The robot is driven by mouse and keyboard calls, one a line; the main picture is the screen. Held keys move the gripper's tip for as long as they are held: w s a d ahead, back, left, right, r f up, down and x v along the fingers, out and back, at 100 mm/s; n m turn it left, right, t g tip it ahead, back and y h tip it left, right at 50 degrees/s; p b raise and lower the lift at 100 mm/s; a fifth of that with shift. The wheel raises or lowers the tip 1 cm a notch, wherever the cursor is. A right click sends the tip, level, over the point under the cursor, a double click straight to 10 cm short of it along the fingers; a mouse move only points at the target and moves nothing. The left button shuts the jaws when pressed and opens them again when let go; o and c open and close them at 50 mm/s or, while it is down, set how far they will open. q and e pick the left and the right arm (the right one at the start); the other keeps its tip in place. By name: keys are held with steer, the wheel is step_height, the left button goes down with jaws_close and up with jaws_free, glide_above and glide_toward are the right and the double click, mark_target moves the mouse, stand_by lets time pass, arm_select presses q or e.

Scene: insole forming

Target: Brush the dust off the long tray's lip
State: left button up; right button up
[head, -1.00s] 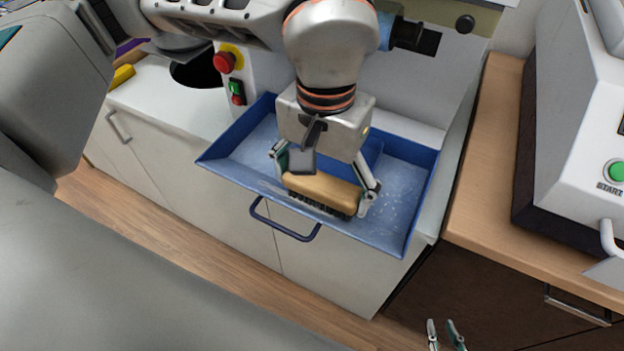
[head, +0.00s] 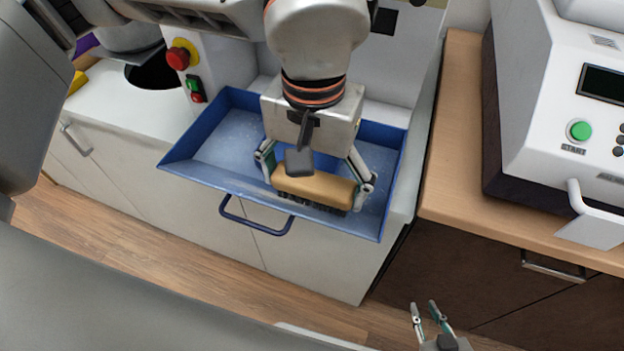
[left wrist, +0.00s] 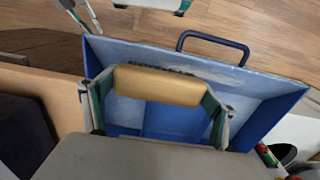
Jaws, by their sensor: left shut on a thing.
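The long blue tray (head: 200,172) stands pulled out from the white machine, with a dark blue handle (head: 257,216) on its front. Pale dust lies on its floor, and a pale streak shows along its front lip (head: 262,195). My left gripper (head: 316,182) is shut on a brush (head: 314,187) with a tan wooden body and dark bristles. The bristles are down at the right half of the front lip; contact is hard to tell. The brush also shows in the left wrist view (left wrist: 158,86). My right gripper (head: 426,308) is open and empty, low in front of the cabinets.
A white machine with a green start button (head: 579,131) stands on the wooden counter (head: 458,130) at the right. A red stop button (head: 180,56) and a round dark opening (head: 160,77) are at the left. Open floor (head: 130,255) lies in front.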

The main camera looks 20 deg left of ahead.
arm_select(q)
steer(key=shift+a+f, duration=0.15)
steer(key=shift+a, duration=1.3)
steer(key=shift+w+a, duration=0.15)
steer(key=shift+a, duration=1)
steer(key=shift+w+a, duration=0.1)
steer(key=shift+a, duration=1.05)
steer(key=shift+w+a+r, duration=0.1)
steer(key=shift+a, duration=0.9)
steer(key=shift+w+a+r, duration=0.1)
steer(key=shift+a, duration=0.9)
steer(key=shift+w+a, duration=0.1)
steer(key=shift+a, duration=1.65)
arm_select(e)
steer(key=shift+r, duration=0.1)
arm_select(q)
steer(key=shift+r+p, duration=0.9)
steer(key=shift+r, duration=0.4)
step_height(320, 180, up, 5)
steer(key=p, duration=0.4)
steer(key=shift+r, duration=0.15)
arm_select(e)
step_height(320, 180, up, 8)
steer(key=w, duration=0.2)
steer(key=shift+f+t, duration=0.2)
steer(key=shift+t, duration=0.1)
steer(key=shift+f, duration=0.15)
